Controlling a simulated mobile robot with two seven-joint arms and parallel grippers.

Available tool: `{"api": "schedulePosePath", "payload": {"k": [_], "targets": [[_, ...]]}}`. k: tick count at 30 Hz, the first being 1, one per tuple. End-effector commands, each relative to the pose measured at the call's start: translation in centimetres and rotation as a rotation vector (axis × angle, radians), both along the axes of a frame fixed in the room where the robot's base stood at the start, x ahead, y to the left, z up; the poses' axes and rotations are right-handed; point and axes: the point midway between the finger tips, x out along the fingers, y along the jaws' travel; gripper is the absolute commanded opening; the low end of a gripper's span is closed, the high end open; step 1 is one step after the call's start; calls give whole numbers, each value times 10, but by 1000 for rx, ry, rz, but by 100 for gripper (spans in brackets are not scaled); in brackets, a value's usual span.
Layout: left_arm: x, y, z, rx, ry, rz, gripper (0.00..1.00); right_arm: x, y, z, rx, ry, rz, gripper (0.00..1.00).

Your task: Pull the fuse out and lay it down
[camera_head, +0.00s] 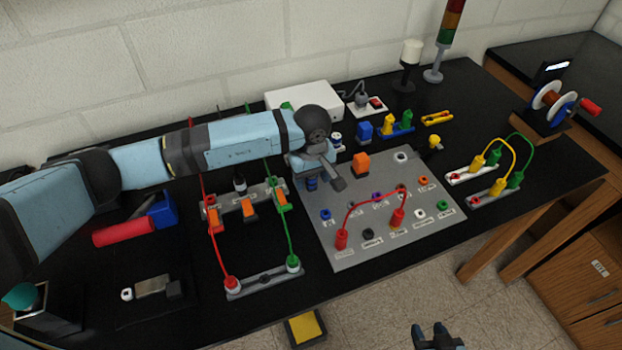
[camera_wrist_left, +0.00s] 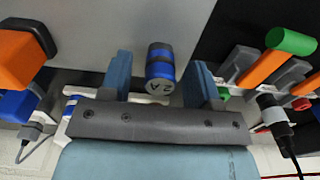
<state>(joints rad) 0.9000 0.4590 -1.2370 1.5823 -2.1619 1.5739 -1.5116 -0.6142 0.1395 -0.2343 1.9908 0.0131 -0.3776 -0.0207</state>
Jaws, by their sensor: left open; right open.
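The fuse (camera_wrist_left: 160,66) is a short blue and dark grey cylinder with "2A" on its end. In the left wrist view it sits between the two blue fingers of my left gripper (camera_wrist_left: 161,75), with a gap on each side. In the head view the fuse (camera_head: 312,184) shows as a small blue piece below my left gripper (camera_head: 318,172), at the left edge of the grey panel. My left gripper is open; its arm hides part of the area. What holds the fuse is hidden. My right gripper (camera_head: 436,338) is open and empty over the floor at the front.
The grey panel (camera_head: 345,252) carries sockets and a red lead (camera_head: 375,197). An orange block (camera_head: 361,164) stands close right of my left gripper. Orange-lever terminals (camera_head: 249,206) and red and green leads are to its left. Bare black tabletop (camera_head: 460,221) lies right of the panel.

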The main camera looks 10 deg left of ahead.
Motion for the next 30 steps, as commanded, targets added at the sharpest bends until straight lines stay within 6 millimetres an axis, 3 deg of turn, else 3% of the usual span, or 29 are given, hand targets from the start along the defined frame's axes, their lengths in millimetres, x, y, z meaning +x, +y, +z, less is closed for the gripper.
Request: {"api": "schedulePosePath", "payload": {"k": [19, 27, 30], "targets": [[0, 0, 0, 0, 0, 0, 56, 1, 0, -6, 1, -3, 0, 43], [0, 0, 0, 0, 0, 0, 0, 0, 0, -7, 1, -1, 1, 43], [0, 0, 0, 0, 0, 0, 0, 0, 0, -7, 1, -1, 1, 43]]}}
